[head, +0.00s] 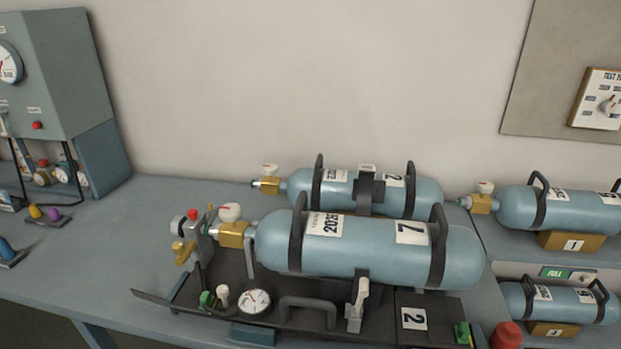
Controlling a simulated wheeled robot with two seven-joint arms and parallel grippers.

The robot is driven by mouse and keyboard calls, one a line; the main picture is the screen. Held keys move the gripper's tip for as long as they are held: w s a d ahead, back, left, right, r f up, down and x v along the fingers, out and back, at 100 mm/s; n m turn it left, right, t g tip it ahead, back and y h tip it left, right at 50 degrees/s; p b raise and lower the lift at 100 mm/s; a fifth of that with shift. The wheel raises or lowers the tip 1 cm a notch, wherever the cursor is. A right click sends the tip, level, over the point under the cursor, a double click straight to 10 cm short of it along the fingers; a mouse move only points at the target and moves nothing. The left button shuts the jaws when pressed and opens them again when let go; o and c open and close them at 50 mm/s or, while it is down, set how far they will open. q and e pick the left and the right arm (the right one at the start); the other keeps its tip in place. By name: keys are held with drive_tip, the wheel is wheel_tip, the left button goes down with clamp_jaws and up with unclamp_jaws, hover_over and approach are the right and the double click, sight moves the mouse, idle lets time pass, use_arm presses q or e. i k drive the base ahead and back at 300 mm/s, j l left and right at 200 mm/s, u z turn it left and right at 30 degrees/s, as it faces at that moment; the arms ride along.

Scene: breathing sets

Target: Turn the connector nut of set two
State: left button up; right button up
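Set two is a black backplate (375,330) marked 2, lying on the bench with a large blue cylinder (370,255) strapped on it. The cylinder's label reads 7. At its left end is a brass valve (233,235) with a white-topped knob (229,212). A grey fitting (201,238) sits against the valve's left side, with a grey round knob (178,226) and a brass piece (182,252) farther left. I cannot tell which of these is the connector nut. Neither of my grippers is in view.
A second blue cylinder (335,190) lies close behind set two. More cylinders (560,207) rest on brown blocks at the right. A green-grey gauge cabinet (60,80) stands at the left.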

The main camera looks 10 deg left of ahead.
sight(176, 230)
drive_tip(key=j+z, duration=0.4)
drive_tip(key=j, duration=2.45)
drive_tip(key=k+j+z, duration=0.2)
drive_tip(key=j+z, duration=0.3)
drive_tip(key=k+j+z, duration=0.2)
drive_tip(key=z, duration=0.3)
drive_tip(key=k+j+z, duration=0.25)
drive_tip(key=z, duration=0.25)
drive_tip(key=k, duration=0.05)
